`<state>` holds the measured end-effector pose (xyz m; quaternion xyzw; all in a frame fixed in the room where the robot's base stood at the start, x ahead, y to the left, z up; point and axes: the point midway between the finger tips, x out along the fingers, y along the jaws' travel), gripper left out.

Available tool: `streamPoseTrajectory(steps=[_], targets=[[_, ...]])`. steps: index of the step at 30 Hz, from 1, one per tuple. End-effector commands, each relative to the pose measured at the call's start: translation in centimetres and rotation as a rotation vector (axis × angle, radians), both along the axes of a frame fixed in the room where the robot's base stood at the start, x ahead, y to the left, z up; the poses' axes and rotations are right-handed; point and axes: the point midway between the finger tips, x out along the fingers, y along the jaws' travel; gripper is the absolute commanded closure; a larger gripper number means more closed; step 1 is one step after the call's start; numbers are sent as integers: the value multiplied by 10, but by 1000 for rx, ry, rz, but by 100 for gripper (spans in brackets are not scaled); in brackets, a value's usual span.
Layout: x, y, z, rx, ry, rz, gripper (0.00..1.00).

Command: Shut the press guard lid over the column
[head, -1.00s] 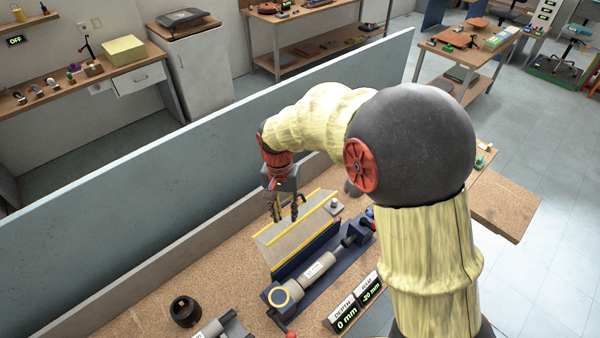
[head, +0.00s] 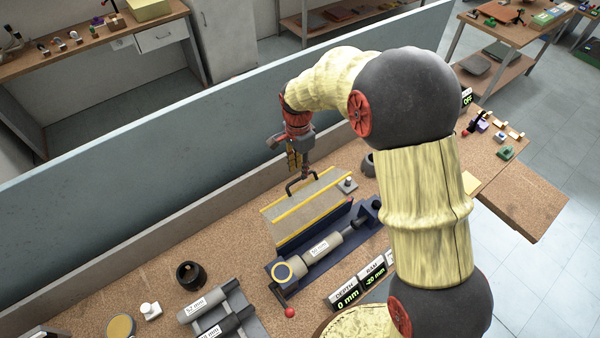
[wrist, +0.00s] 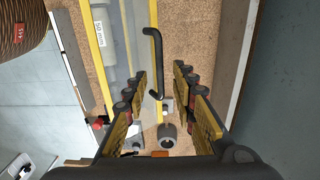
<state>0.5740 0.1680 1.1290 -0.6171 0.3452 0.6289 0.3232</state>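The press guard lid is a greyish see-through panel (head: 298,212) with yellow edges, standing tilted open behind the column in the head view. The column (head: 340,240) is a pale grey cylinder labelled 50 mm, lying uncovered in the dark blue press (head: 310,258). A black bar handle (head: 290,184) is on the lid's upper edge; it also shows in the wrist view (wrist: 156,50). My gripper (head: 303,176) is just above the handle, pointing down. In the wrist view my gripper (wrist: 160,72) is open, with the handle's near end between its fingers, closer to the left one.
A grey wall panel (head: 200,150) runs behind the bench. A black ring (head: 189,274), more labelled cylinders (head: 207,305) and readout displays (head: 347,297) stand around the press. A red-knobbed lever (head: 289,312) sticks out at the press's front left.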

Motion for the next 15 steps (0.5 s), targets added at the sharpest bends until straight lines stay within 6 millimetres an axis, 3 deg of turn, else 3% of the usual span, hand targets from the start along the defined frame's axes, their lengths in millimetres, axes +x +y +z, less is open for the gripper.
streamPoseTrajectory(steps=[6, 15], targets=[[-1, -1, -25, -1, 1, 1, 73], [-1, -1, -30, 1, -1, 1, 73]])
